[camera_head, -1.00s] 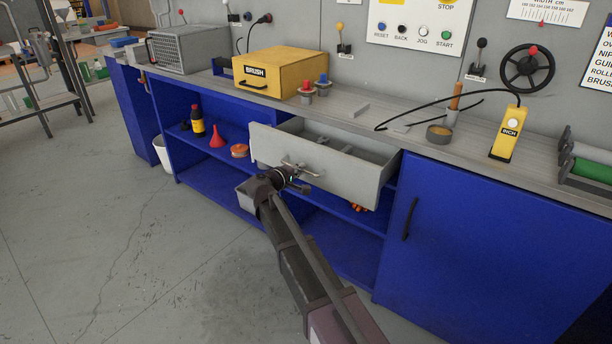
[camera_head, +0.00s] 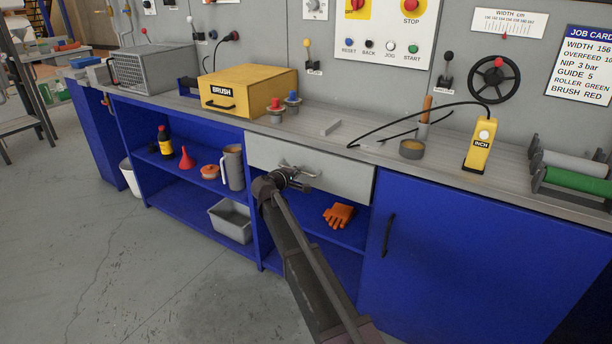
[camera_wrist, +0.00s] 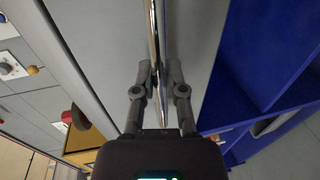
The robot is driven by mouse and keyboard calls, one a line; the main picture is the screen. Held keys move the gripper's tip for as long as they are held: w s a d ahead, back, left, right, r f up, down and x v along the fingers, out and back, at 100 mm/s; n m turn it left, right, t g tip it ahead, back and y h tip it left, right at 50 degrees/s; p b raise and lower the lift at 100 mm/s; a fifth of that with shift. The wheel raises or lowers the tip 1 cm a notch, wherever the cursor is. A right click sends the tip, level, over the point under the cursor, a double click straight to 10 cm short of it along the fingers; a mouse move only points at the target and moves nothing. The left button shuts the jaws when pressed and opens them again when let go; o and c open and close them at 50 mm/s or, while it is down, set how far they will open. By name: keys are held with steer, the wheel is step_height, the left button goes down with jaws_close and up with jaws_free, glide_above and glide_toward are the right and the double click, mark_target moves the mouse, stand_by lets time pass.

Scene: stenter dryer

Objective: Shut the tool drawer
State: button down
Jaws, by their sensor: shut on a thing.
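The tool drawer (camera_head: 344,182) is a light grey front under the worktop. In the head view its front sits about flush with the blue cabinet, and its inside is hidden. My gripper (camera_head: 305,179) is at the drawer's bar handle (camera_head: 287,168), left of the middle of the front. In the wrist view the two fingers of my gripper (camera_wrist: 158,77) are closed around the thin handle bar (camera_wrist: 155,35), close to the grey drawer front (camera_wrist: 190,40).
A blue cabinet door (camera_head: 470,255) is to the right. Below the drawer, an orange glove (camera_head: 338,215) lies on a shelf. A grey bin (camera_head: 230,221) and a jug (camera_head: 233,167) stand left. The worktop holds a yellow BRUSH box (camera_head: 250,92).

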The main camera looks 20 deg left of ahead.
steer(key=shift+w+d, duration=0.25)
steer(key=shift+d, duration=0.05)
steer(key=shift+s, duration=0.1)
steer(key=c, duration=0.7)
jaws_free()
steer(key=shift+a, duration=0.2)
steer(key=shift+s, duration=0.2)
